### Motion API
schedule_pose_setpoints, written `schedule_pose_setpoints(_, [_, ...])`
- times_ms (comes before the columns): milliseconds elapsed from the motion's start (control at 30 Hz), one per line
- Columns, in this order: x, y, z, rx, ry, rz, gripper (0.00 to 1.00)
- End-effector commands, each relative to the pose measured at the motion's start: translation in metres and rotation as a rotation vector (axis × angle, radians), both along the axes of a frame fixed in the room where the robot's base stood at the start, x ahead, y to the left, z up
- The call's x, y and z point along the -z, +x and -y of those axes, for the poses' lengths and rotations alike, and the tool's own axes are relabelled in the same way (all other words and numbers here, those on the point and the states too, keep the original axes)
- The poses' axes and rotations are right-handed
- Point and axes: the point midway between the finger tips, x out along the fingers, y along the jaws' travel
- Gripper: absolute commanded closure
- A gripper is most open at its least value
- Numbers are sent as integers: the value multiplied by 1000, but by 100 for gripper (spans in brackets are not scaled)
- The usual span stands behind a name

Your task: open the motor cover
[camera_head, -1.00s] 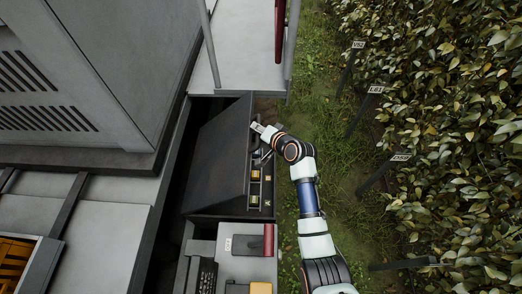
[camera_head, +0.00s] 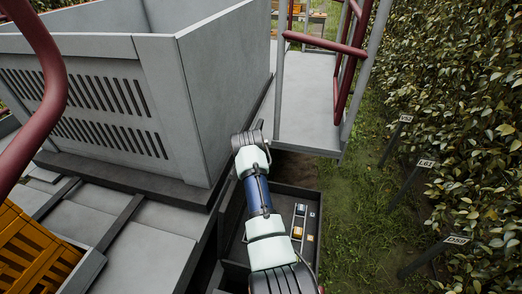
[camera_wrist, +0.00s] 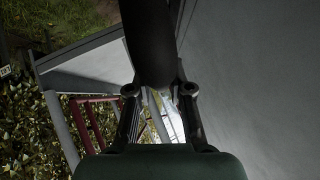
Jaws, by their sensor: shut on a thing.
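In the head view my arm reaches up over an open dark compartment (camera_head: 309,212) with small yellow and white parts inside. A dark panel (camera_head: 232,212) shows at its left side, partly behind my arm. I cannot tell whether it is the motor cover or the compartment's wall. My gripper's fingers are hidden in the head view. In the wrist view my gripper (camera_wrist: 159,93) is shut on a dark, rounded thing (camera_wrist: 150,40) that comes down from the top of the picture. Whether it is part of the cover is not clear.
A large grey slatted bin (camera_head: 220,90) stands close to the left of my wrist. A grey platform (camera_head: 305,105) with red rails (camera_head: 325,44) is just beyond it. Leafy plants (camera_head: 470,130) line the right; a grass strip (camera_head: 365,190) lies between.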

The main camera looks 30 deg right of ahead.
Motion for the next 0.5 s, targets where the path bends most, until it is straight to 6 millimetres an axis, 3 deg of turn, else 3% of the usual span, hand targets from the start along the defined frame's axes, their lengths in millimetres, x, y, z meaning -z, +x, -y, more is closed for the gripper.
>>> schedule_pose_setpoints(433, [4,1,-2,0,3,-4,100])
schedule_pose_setpoints(467, [4,1,-2,1,3,-5,79])
schedule_pose_setpoints(500, [4,1,-2,0,2,-5,72])
